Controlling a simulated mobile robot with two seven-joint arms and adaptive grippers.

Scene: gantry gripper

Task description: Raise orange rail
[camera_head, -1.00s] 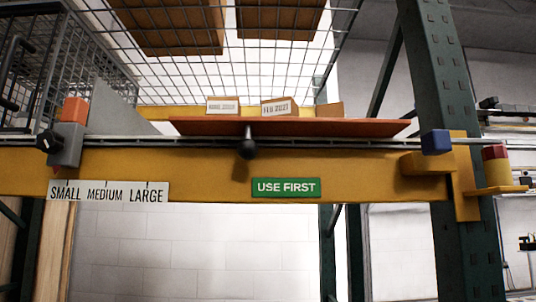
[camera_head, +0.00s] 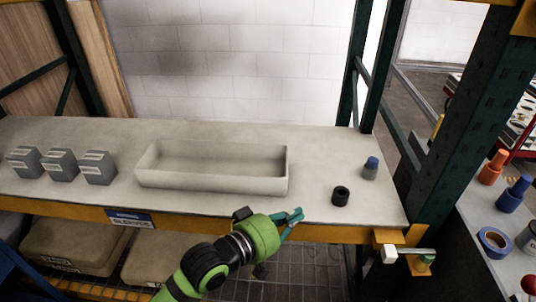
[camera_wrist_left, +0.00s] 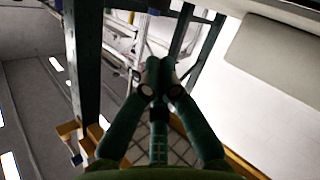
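My left gripper (camera_head: 298,215) is in front of the shelf's front edge, near a black ring (camera_head: 341,196), and touches nothing I can see. In the left wrist view its fingers (camera_wrist_left: 156,75) come together at the tips with nothing seen between them. My right gripper is out of view.
The grey shelf (camera_head: 330,224) holds several grey boxes (camera_head: 60,166), a long open tray (camera_head: 212,184) and a blue-capped grey piece (camera_head: 370,168). A green post (camera_head: 470,120) stands at the right. A side table (camera_head: 480,226) holds orange and blue items.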

